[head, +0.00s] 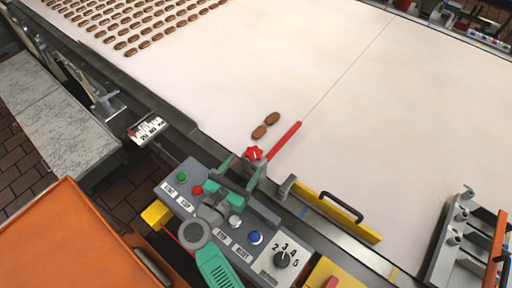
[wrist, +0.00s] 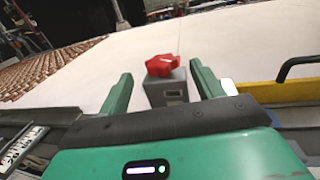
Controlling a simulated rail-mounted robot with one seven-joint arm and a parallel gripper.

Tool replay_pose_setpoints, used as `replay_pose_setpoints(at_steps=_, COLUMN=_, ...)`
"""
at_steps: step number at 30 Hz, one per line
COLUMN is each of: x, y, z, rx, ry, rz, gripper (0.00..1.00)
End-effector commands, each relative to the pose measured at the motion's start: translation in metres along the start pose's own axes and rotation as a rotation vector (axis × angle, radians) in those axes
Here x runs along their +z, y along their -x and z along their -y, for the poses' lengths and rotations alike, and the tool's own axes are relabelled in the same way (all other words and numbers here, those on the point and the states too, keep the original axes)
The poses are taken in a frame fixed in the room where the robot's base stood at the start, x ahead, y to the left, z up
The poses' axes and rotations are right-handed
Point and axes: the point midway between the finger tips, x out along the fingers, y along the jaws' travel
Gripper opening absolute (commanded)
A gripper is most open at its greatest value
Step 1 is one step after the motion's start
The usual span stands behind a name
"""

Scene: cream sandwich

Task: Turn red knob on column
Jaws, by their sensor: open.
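The red knob (head: 253,153) sits on top of a short grey column at the near edge of the white conveyor belt (head: 300,60). In the wrist view the star-shaped red knob (wrist: 162,65) stands on the grey column (wrist: 168,90). My green gripper (wrist: 162,82) is open, with one finger to each side of the column and a gap on both sides. The knob shows slightly above and beyond the fingertips. In the head view my gripper (head: 243,172) is at the column, partly covering it.
A control panel (head: 222,240) with buttons and a dial lies under my arm. A red bar (head: 285,140) and two brown biscuits (head: 266,125) are beyond the knob. A yellow guard with a black handle (head: 335,210) stands right. Rows of biscuits (head: 140,20) lie far left.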

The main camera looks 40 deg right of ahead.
Motion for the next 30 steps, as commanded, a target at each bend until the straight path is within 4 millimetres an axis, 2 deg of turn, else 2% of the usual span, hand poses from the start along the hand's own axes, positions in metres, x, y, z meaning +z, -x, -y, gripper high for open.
replay_pose_setpoints(at_steps=3, x=0.000, y=-0.025, z=0.001, rx=-0.006, ry=-0.001, rz=0.000, gripper=0.66)
replay_pose_setpoints(at_steps=9, x=0.000, y=-0.054, z=0.001, rx=-0.004, ry=0.001, rz=0.000, gripper=0.66)
replay_pose_setpoints(at_steps=19, x=0.000, y=-0.060, z=0.001, rx=-0.002, ry=0.001, rz=0.001, gripper=0.66)
replay_pose_setpoints(at_steps=20, x=0.001, y=-0.060, z=0.001, rx=-0.002, ry=0.001, rz=0.001, gripper=0.62)
replay_pose_setpoints(at_steps=26, x=0.000, y=-0.060, z=0.001, rx=-0.002, ry=0.001, rz=0.001, gripper=0.23)
replay_pose_setpoints(at_steps=30, x=-0.002, y=-0.060, z=0.000, rx=-0.013, ry=0.000, rz=0.002, gripper=0.21)
